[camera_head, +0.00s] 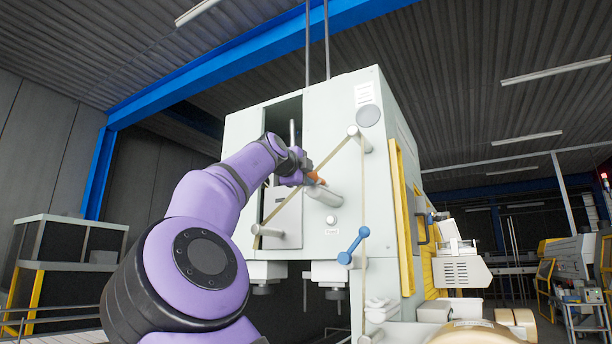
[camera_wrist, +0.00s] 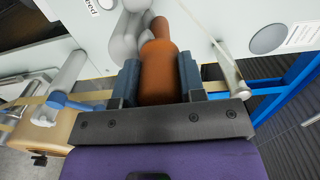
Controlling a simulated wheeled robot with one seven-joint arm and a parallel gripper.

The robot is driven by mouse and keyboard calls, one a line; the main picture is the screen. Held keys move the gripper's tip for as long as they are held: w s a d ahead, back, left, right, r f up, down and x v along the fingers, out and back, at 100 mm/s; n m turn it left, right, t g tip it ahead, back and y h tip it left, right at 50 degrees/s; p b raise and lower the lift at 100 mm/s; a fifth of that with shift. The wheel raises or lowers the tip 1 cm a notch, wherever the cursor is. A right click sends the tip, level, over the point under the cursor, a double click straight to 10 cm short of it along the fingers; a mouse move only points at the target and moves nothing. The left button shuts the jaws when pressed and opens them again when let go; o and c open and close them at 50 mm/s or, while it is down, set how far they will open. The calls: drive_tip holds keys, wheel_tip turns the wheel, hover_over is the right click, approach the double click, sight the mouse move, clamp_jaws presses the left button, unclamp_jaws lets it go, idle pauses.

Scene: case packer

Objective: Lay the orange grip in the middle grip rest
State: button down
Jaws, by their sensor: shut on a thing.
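The orange grip (camera_wrist: 160,62) lies between the two blue-grey fingers of my gripper (camera_wrist: 160,82) in the wrist view, which are shut on it. Its narrow end points away from the palm, close to a pale grey cylinder (camera_wrist: 126,42); I cannot tell whether they touch. In the head view a small part of the orange grip (camera_head: 316,178) shows at my gripper (camera_head: 303,173), in front of the pale machine face and just above the grey cylinder (camera_head: 323,196). I cannot make out a middle grip rest in either view.
A pale machine cabinet (camera_head: 250,130) fills the middle. A tan band (camera_head: 362,190) runs over rollers (camera_head: 352,131) on its face. A blue double-knobbed lever (camera_head: 352,246) sits lower right. A dark opening is beside my forearm. Yellow guards (camera_head: 402,220) line the right side.

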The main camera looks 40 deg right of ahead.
drive_tip(key=shift+r, duration=1.5)
drive_tip(key=v, duration=1)
idle(0.4)
